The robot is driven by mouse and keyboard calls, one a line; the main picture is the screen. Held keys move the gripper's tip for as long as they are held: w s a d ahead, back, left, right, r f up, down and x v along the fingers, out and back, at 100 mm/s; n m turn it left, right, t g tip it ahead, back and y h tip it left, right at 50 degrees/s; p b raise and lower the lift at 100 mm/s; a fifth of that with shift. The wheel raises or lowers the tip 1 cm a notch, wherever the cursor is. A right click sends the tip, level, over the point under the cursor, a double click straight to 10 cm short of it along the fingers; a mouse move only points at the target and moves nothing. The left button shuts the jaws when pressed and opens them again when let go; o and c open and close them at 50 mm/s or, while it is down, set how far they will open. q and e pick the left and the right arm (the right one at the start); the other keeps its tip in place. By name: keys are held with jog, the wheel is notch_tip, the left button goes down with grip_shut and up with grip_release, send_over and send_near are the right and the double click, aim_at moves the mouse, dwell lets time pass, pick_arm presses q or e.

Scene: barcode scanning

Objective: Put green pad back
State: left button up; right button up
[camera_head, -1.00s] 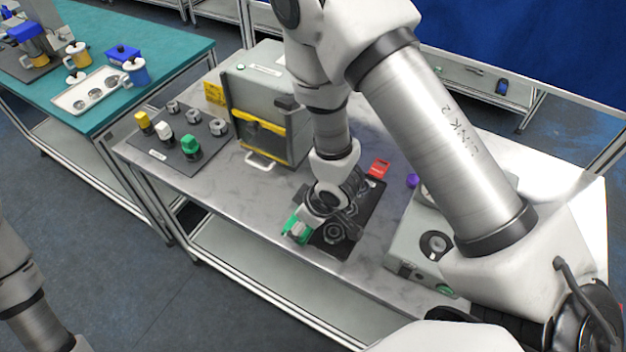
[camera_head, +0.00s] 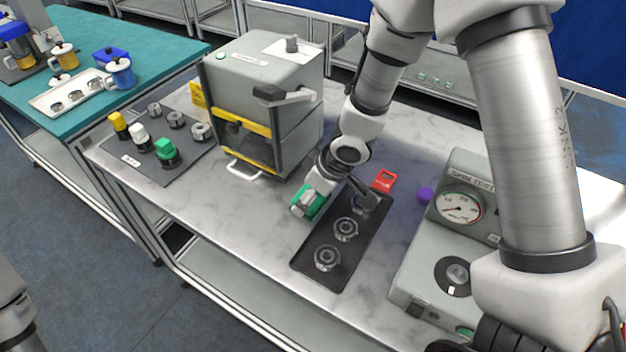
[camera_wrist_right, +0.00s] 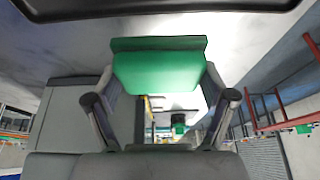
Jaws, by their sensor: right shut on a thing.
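The green pad (camera_head: 309,205) is held in my right gripper (camera_head: 318,193), tilted, at the left side of the black tray (camera_head: 300,262) in the head view. In the wrist view the green pad (camera_wrist_right: 158,70) sits between the two fingers of my right gripper (camera_wrist_right: 160,85). The black tray has several round metal seats; the front and middle ones are empty, and the far one is partly covered by my right gripper. I cannot tell whether the pad touches the table. My left gripper is out of view; only part of my left arm shows at the lower left edge.
A grey box machine (camera_head: 265,75) with a yellow-striped front stands behind left. A dark board (camera_head: 180,172) holds yellow, white and green-topped pieces. A spin tester (camera_head: 408,285) stands right of the tray. A red item (camera_head: 384,181) and a purple knob (camera_head: 424,195) are nearby.

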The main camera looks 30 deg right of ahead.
jog(key=w+d+p, duration=0.1)
jog(key=w, duration=0.1)
jog(key=w+d+p, duration=0.1)
jog(key=w+p, duration=0.1)
jog(key=w+d+p, duration=0.1)
jog(key=w+p, duration=0.1)
jog(key=shift+d, duration=0.25)
notch_tip(320, 180, down, 4)
jog(key=shift+s+b, duration=0.15)
jog(key=shift+b, duration=1.1)
jog(key=shift+f, duration=0.1)
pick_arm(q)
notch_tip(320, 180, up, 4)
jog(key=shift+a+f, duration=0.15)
pick_arm(e)
jog(key=shift+a, duration=0.1)
jog(key=o, duration=1)
jog(key=shift+c, duration=0.2)
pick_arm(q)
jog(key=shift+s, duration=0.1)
